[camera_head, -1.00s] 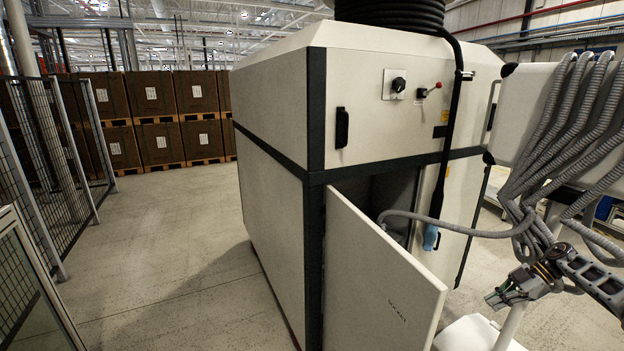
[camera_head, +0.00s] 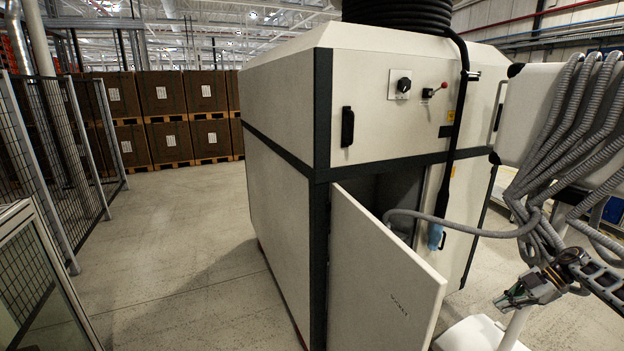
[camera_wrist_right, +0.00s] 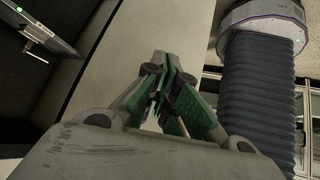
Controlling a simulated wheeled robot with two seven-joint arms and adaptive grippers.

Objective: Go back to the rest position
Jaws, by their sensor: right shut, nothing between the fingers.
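My right gripper (camera_head: 508,300) is at the lower right of the head view, in front of the white and black cabinet (camera_head: 280,100). It is shut and empty and hangs clear of the cabinet. In the right wrist view its green and grey fingertips (camera_wrist_right: 160,68) meet, with nothing between them. My left gripper is in neither view.
The cabinet's door (camera_head: 370,285) stands open towards me. A grey hose (camera_head: 460,230) runs from the door opening to the right. A black hose with a light blue tip (camera_head: 434,236) hangs at the cabinet front. Mesh fencing (camera_head: 60,150) stands left; open floor (camera_head: 190,240) lies between.

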